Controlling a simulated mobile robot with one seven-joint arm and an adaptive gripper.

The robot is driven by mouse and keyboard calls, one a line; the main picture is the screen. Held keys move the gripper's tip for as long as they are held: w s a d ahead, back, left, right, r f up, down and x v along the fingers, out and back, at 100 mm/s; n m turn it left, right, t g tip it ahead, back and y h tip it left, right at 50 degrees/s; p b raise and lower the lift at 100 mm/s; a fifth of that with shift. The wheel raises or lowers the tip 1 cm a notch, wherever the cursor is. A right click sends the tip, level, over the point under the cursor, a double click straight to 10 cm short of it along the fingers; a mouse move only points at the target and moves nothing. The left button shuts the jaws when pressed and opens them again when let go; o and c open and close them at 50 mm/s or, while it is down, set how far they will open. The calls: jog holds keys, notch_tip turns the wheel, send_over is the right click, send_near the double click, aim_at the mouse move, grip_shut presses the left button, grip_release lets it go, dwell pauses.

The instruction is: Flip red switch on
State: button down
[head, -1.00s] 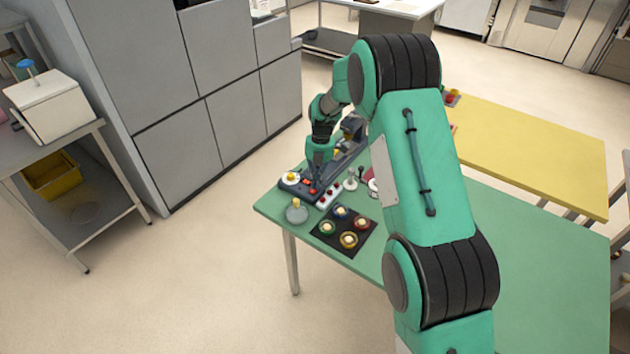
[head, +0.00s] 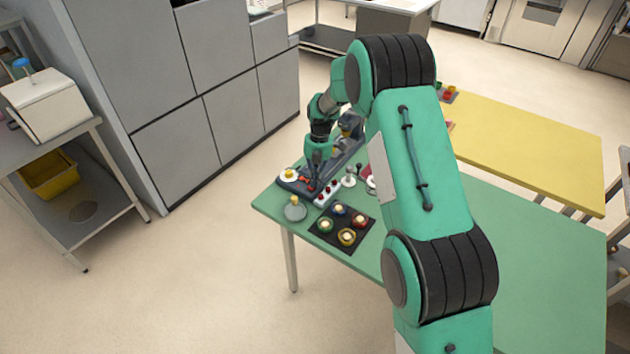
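A dark panel (head: 297,184) with small red parts lies at the far left corner of the green table; a white disc with a yellow knob is at its left end. A red part (head: 311,188) on it, possibly the red switch, shows just below my gripper. Beside the panel is a white strip (head: 322,201) with several red buttons. My gripper (head: 315,173) points down over the panel, close to the red parts. It is too small to tell whether its fingers are apart or whether they touch anything. The switch's position cannot be made out.
A black tray (head: 325,240) with several coloured ring-shaped pieces and a grey dish with a yellow knob (head: 295,209) stand nearer on the green table (head: 520,270). A small metal stand (head: 349,179) is right of the strip. A yellow table (head: 540,150) adjoins behind.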

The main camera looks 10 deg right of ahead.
jog(key=shift+s+a, duration=0.5)
jog(key=shift+r, duration=0.2)
jog(key=shift+r+p, duration=0.4)
jog(key=shift+r, duration=0.2)
notch_tip(320, 180, up, 4)
jog(key=shift+w+d+f+p, duration=0.15)
jog(key=shift+f+p, duration=0.1)
jog(key=shift+p, duration=0.45)
jog(key=w+d+r+p, duration=0.1)
jog(key=w+d+r, duration=0.2)
jog(key=r, duration=0.4)
jog(key=shift+r, duration=0.4)
